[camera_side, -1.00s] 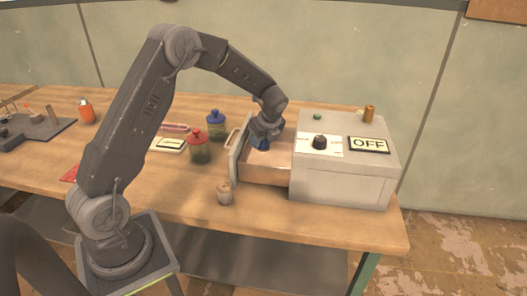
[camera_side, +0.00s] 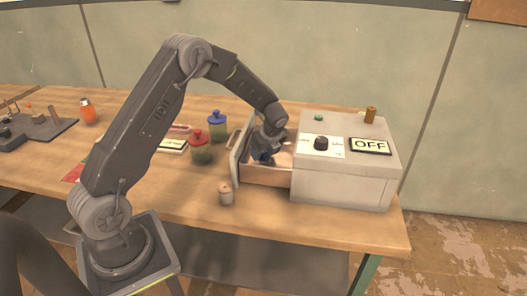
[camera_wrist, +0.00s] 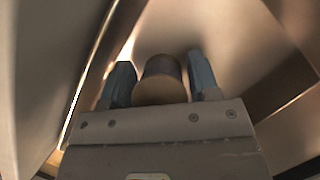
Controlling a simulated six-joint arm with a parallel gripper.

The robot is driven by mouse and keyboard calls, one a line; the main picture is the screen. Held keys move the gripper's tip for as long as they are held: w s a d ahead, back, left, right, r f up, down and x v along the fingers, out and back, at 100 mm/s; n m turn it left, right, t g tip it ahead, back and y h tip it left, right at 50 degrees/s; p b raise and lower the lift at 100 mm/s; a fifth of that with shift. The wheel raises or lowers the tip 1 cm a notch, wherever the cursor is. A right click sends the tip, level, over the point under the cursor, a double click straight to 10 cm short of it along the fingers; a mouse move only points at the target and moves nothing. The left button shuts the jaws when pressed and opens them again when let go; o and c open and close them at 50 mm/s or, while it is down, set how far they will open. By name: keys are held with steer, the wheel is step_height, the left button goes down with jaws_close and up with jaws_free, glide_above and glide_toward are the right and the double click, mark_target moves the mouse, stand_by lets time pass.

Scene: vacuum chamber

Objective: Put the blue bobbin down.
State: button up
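My gripper (camera_side: 262,160) is inside the pulled-out drawer (camera_side: 268,177) of the grey box, pointing down. In the wrist view, my two blue-grey fingers (camera_wrist: 162,78) stand on either side of a round bobbin (camera_wrist: 160,88). I see its tan end, with a darker bluish part beyond it. In the side view the bobbin is hidden by my gripper and the drawer front.
The grey box (camera_side: 340,185) has a black knob (camera_side: 321,143), an OFF sign (camera_side: 370,146) and a brass cylinder (camera_side: 370,115) on top. A red-lidded jar (camera_side: 201,148), a blue-lidded jar (camera_side: 217,126) and a small tan-topped pot (camera_side: 225,194) stand left of the drawer.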

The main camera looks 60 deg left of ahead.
steer(key=shift+r, duration=0.15)
steer(key=s+d+r+n+t, duration=0.1)
steer(key=s+d+r+n, duration=0.15)
steer(key=d+r, duration=0.45)
steer(key=s+d+r+n, duration=0.2)
steer(key=s+d+r, duration=0.1)
steer(key=r, duration=0.8)
steer(key=s+d+r+n+t+h, duration=0.2)
steer(key=s+d+n, duration=0.3)
steer(key=s, duration=0.5)
steer(key=s+d+r+n+t+h, duration=0.2)
steer(key=s+d+n, duration=0.4)
steer(key=s, duration=0.5)
steer(key=shift+d+r+n+t+h, duration=0.3)
steer(key=shift+r+n, duration=0.35)
steer(key=shift+n, duration=0.6)
